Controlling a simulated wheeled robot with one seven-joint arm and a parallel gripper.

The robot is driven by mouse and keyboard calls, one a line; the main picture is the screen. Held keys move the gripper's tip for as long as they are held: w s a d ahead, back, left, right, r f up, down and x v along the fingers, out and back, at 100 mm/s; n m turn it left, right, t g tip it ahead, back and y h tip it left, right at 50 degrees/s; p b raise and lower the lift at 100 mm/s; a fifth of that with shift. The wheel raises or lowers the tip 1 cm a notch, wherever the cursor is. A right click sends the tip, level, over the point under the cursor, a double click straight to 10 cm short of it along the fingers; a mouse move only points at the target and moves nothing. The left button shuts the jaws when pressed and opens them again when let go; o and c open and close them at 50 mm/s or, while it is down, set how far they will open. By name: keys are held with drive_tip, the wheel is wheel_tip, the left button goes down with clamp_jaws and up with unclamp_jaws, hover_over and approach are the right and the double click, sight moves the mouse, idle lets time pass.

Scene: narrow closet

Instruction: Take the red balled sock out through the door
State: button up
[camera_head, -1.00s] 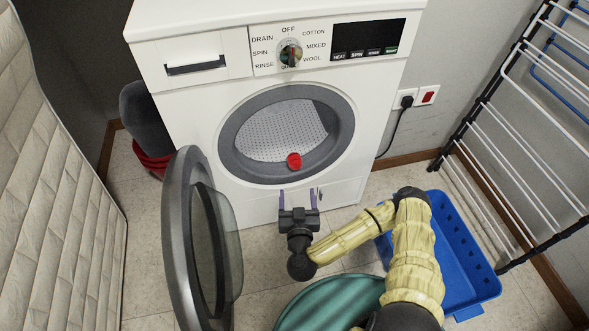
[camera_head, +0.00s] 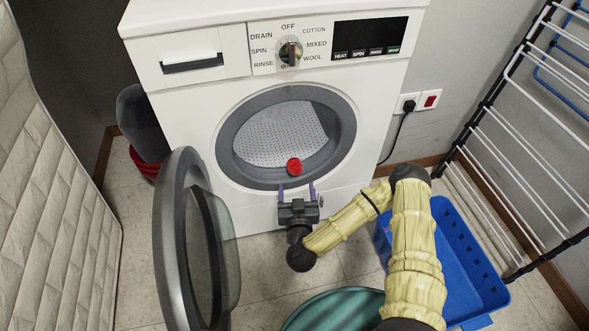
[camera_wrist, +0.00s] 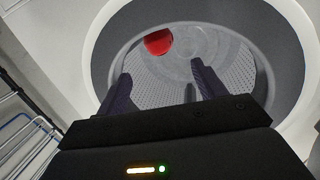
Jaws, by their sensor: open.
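The red balled sock (camera_head: 294,167) lies at the lower front of the washing machine's drum (camera_head: 280,130), just inside the round door opening. In the wrist view the sock (camera_wrist: 158,41) is beyond the fingertips, near the top and left of centre. My gripper (camera_head: 297,187) is open and empty, its two purple fingers pointing at the lower rim of the opening, just below the sock. The wrist view shows the fingers (camera_wrist: 160,80) apart with the drum behind them. The washer door (camera_head: 186,245) stands swung open to the left.
A blue basket (camera_head: 465,235) stands on the floor at right, beside a drying rack (camera_head: 500,150). A teal round tub (camera_head: 330,312) is at the bottom.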

sight(294, 160)
drive_tip(key=w+b, duration=0.1)
drive_tip(key=w, duration=0.1)
drive_tip(key=w+b, duration=0.1)
drive_tip(key=w, duration=0.1)
drive_tip(key=w+b, duration=0.2)
drive_tip(key=w, duration=0.1)
drive_tip(key=shift+a+f, duration=0.25)
drive_tip(key=shift+f, duration=0.05)
drive_tip(key=shift+w+r, duration=0.15)
drive_tip(key=shift+w, duration=0.2)
drive_tip(key=shift+w+a+f+b, duration=0.1)
drive_tip(key=shift+w+f+b, duration=0.3)
drive_tip(key=shift+w+b, duration=0.5)
drive_tip(key=shift+w+a+f+b, duration=0.15)
drive_tip(key=shift+w+b, duration=1.1)
drive_tip(key=shift+w+r, duration=0.2)
drive_tip(key=shift+w, duration=0.25)
